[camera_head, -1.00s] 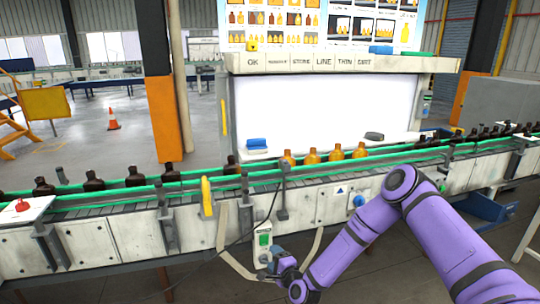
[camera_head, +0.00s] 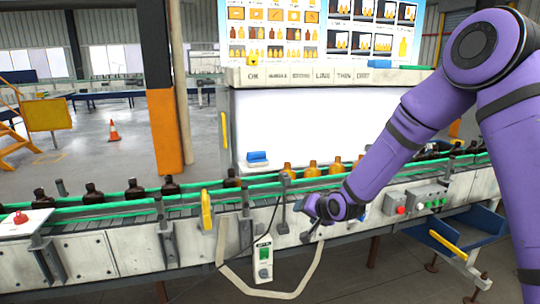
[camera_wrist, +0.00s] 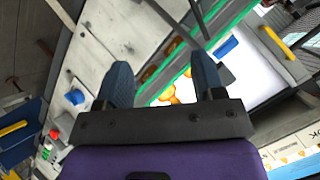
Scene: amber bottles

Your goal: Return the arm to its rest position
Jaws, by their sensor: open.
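My gripper (camera_head: 308,222) is in front of the conveyor's near side, at the end of my purple arm. In the wrist view my gripper (camera_wrist: 162,85) shows two dark blue fingers set wide apart with nothing between them in its grasp. Amber bottles (camera_head: 312,169) stand on the conveyor (camera_head: 110,243) behind my gripper, and some show as orange shapes in the wrist view (camera_wrist: 170,95). Dark brown bottles (camera_head: 134,188) stand in a row on the belt to the left. My arm hides part of the belt on the right.
A control box (camera_head: 263,258) hangs on the conveyor's front with a pale strap around it. A blue bin (camera_head: 455,238) sits under the conveyor at right. Red and green buttons (camera_head: 402,210) are on the conveyor's side. The floor in front is free.

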